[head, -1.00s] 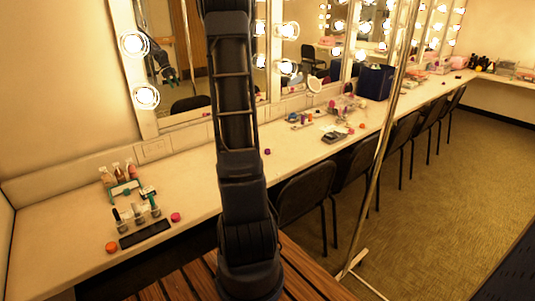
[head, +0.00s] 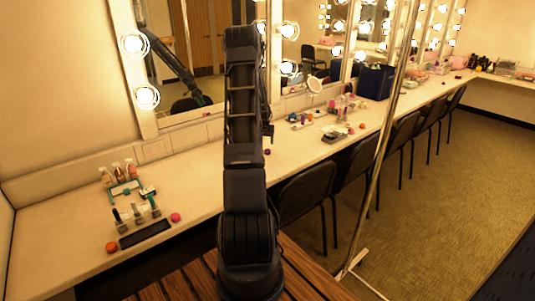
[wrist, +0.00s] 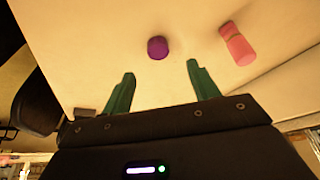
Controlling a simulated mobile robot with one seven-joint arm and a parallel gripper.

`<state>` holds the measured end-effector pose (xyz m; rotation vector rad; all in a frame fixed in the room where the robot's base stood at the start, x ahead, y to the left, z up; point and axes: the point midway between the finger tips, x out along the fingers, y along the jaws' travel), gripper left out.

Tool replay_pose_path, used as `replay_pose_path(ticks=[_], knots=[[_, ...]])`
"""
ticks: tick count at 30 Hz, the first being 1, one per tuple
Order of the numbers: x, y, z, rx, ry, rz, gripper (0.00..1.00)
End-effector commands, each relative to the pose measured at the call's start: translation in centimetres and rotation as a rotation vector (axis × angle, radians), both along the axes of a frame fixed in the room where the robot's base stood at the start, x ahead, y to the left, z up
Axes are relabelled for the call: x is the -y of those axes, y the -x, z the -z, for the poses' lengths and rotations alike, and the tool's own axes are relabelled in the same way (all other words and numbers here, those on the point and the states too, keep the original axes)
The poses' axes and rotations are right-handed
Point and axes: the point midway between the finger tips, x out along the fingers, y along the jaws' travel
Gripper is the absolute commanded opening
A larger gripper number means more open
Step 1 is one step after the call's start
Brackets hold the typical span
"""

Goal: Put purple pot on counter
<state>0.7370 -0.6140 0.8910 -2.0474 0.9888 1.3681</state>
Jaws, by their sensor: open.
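The purple pot (wrist: 157,47) is a small round dark purple piece lying on the pale counter (wrist: 100,60). In the wrist view it is just beyond my gripper (wrist: 160,70), roughly centred between the green fingertips. The fingers are apart with nothing between them. In the head view a small purple piece (head: 267,152) shows on the counter just right of my arm; I cannot tell if it is the same pot. My gripper is mostly hidden behind my arm there.
A pink bottle-like item (wrist: 236,43) lies right of the pot. Left on the counter are bottles, a black tray (head: 144,234), and orange and pink pots. Farther right are loose cosmetics and a dark blue box (head: 377,82). Chairs (head: 305,188) and a metal pole (head: 374,170) stand in front.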

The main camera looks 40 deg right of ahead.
Motion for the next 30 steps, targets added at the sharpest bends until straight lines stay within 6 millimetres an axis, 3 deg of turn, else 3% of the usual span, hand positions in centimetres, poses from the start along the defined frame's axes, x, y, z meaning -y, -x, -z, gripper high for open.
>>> replay_pose_path(ticks=[6, 14, 22, 30], knots=[[0.9, -0.7, 2.8, 0.000, -0.001, -0.001, 0.60], [1.4, -1.0, 4.2, -0.001, -0.001, 0.000, 0.60], [2.6, -1.5, 7.3, -0.001, -0.001, -0.001, 0.60], [2.9, -1.8, 8.2, 0.000, 0.000, -0.001, 0.60]])
